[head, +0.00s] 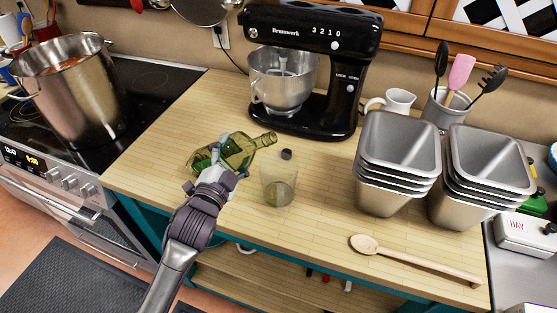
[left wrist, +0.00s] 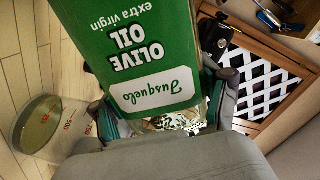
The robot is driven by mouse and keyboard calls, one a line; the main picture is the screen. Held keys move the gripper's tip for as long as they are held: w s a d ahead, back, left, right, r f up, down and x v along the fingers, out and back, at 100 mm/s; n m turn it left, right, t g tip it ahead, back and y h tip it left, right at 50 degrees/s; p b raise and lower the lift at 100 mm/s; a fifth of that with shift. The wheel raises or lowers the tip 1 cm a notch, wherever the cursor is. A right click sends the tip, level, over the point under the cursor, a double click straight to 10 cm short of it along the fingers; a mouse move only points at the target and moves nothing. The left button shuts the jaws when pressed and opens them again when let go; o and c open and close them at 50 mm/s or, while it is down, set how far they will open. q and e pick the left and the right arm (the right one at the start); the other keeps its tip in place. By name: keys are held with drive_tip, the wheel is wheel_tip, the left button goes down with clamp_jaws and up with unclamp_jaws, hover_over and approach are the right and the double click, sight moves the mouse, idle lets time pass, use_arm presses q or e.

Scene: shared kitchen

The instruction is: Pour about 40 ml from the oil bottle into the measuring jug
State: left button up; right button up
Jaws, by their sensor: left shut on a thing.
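The oil bottle (head: 239,151) is green glass and lies tipped over to nearly level in the head view, its neck pointing right. My left gripper (head: 208,165) is shut around its body. In the left wrist view the bottle's green label (left wrist: 135,50) reads olive oil, upside down, between the fingers of my gripper (left wrist: 165,108). The measuring jug (head: 279,187) is clear and stands upright on the counter, right of the gripper, with greenish liquid low inside. It also shows in the left wrist view (left wrist: 50,128), with red marks. I cannot make out a stream. My right gripper is not in view.
A small dark cap (head: 286,154) shows by the jug's rim. A black stand mixer (head: 318,100) is behind. Stacked metal pans (head: 397,150) and a wooden spoon (head: 415,259) are to the right. A large pot (head: 75,95) stands on the stove at left.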

sight(235, 149)
use_arm(q)
drive_tip(key=r+n+p, duration=0.1)
drive_tip(key=d+r+n+p, duration=0.1)
drive_tip(key=r+p, duration=0.1)
drive_tip(key=r+n+p, duration=0.1)
drive_tip(key=n, duration=0.1)
drive_tip(key=shift+s+d+r+p, duration=0.25)
drive_tip(key=shift+r+p, duration=0.05)
drive_tip(key=n, duration=0.1)
drive_tip(key=n+p, duration=0.1)
drive_tip(key=n, duration=0.1)
drive_tip(key=shift+f, duration=0.35)
drive_tip(key=r+n+p, duration=0.1)
drive_tip(key=r+p, duration=0.1)
drive_tip(key=r, duration=0.1)
drive_tip(key=r+n+p, duration=0.1)
drive_tip(key=r+p, duration=0.2)
drive_tip(key=r+n+p, duration=0.1)
drive_tip(key=r+p, duration=0.1)
drive_tip(key=p, duration=0.1)
drive_tip(key=shift+d+r, duration=0.25)
drive_tip(key=shift+r, duration=0.4)
drive_tip(key=shift+r+n, duration=0.3)
drive_tip(key=shift+r, duration=0.6)
